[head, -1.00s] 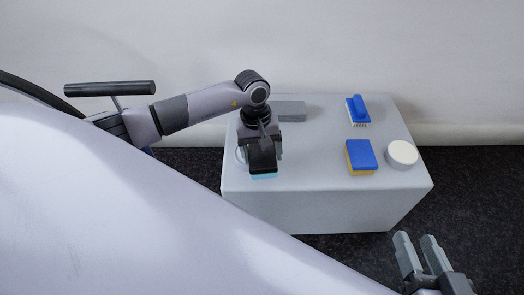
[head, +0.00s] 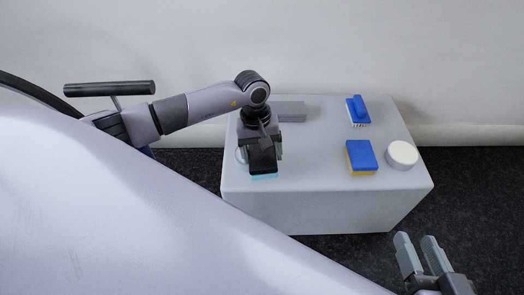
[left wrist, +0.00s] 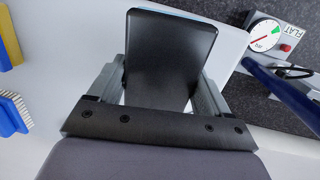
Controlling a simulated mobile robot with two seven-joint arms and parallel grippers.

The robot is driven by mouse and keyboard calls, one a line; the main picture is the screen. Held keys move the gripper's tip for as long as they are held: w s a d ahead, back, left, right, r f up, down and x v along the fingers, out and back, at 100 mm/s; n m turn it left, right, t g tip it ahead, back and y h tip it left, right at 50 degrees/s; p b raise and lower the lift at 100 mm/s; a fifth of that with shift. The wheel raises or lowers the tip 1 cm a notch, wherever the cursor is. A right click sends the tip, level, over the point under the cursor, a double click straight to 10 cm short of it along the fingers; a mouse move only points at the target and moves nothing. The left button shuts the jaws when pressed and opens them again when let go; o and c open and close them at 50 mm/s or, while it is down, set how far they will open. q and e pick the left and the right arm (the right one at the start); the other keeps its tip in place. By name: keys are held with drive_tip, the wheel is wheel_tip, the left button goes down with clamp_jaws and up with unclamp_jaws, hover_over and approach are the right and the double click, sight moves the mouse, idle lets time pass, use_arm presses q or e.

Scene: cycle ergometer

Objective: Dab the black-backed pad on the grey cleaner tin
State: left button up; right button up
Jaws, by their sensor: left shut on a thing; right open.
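The black-backed pad (head: 263,161) has a light blue underside and is over the front left of the grey box top. Its black back (left wrist: 170,50) fills the middle of the left wrist view. My left gripper (head: 262,142) is shut on the pad and points down. A pale round rim (head: 240,155) shows just left of the gripper; it may be the grey cleaner tin, mostly hidden by gripper and pad. I cannot tell whether the pad touches it. My right gripper (head: 423,256) is open and empty at the lower right, off the box.
The grey box (head: 320,185) also carries a grey block (head: 291,111), a blue brush (head: 358,109), a blue and yellow sponge (head: 361,156) and a white-topped round tin (head: 402,154). The middle of its top is clear. A gauge (left wrist: 264,36) shows in the left wrist view.

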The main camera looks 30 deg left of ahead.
use_arm(q)
drive_tip(key=shift+r+p, duration=2.35)
drive_tip(key=shift+r, duration=1.15)
use_arm(e)
wheel_tip(320, 180, up, 4)
drive_tip(key=shift+r, duration=0.2)
use_arm(q)
wheel_tip(320, 180, up, 7)
drive_tip(key=d+m, duration=0.2)
drive_tip(key=m, duration=0.1)
wheel_tip(320, 180, up, 8)
drive_tip(key=m, duration=0.3)
hover_over(268, 156)
drive_tip(key=s+d, duration=0.1)
drive_tip(key=s, duration=0.3)
wheel_tip(268, 156, up, 31)
drive_tip(key=g+p, duration=0.1)
drive_tip(key=p, duration=3.2)
drive_tip(key=shift+m+y, duration=0.3)
drive_tip(key=shift+m, duration=0.1)
use_arm(e)
drive_tip(key=s+d+r+m+g+h, duration=0.1)
drive_tip(key=s+d+r+g+h, duration=0.2)
drive_tip(key=d+r, duration=0.6)
wheel_tip(268, 156, up, 4)
drive_tip(key=shift+s+r+h, duration=0.1)
drive_tip(key=shift+s+h, duration=0.65)
drive_tip(key=shift+h, duration=0.05)
